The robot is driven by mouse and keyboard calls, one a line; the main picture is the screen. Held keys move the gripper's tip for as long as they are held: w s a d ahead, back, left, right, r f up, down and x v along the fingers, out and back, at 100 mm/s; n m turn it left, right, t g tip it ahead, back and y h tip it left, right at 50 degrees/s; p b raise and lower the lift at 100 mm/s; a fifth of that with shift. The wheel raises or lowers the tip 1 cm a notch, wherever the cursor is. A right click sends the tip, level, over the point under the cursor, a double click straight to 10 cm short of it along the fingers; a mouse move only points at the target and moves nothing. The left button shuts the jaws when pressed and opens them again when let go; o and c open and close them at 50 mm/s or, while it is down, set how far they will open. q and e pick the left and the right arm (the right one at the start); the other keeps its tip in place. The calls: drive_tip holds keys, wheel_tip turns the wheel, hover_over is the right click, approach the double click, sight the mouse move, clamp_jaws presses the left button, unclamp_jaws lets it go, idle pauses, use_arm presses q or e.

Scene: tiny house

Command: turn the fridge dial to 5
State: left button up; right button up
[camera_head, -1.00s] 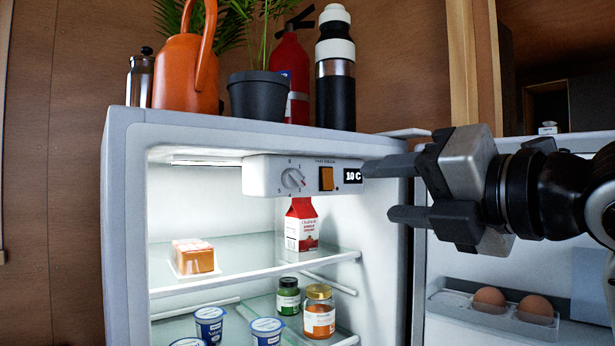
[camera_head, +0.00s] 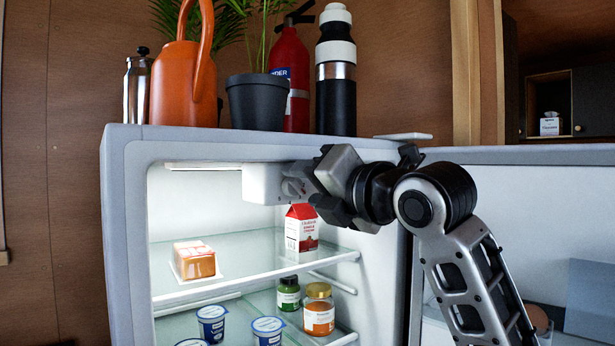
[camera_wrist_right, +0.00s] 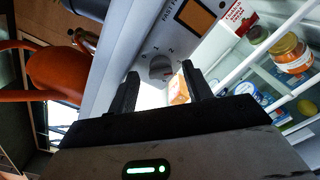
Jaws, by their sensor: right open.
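The fridge dial (camera_head: 292,187) is a small grey knob on the white control box (camera_head: 260,184) under the fridge's top. In the head view it is partly hidden by my right gripper (camera_head: 304,194). In the right wrist view the dial (camera_wrist_right: 160,67) shows with printed numbers around it, of which 1 and 2 can be read. My right gripper (camera_wrist_right: 160,85) is open, and the dial appears between and just beyond its two fingertips. Whether the fingers touch the dial cannot be told. The temperature display is hidden behind my right gripper in the head view. My left gripper is out of view.
The fridge door stands open at the right. Below the dial are a red-and-white carton (camera_head: 301,232), a wrapped orange item (camera_head: 194,260), jars (camera_head: 319,310) and yogurt cups (camera_head: 211,324). An orange watering can (camera_head: 183,85), plant pot (camera_head: 256,101), extinguisher and bottle (camera_head: 336,75) stand on top.

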drive_tip(key=shift+w+a, duration=0.25)
drive_tip(key=shift+w, duration=0.05)
drive_tip(key=c, duration=1)
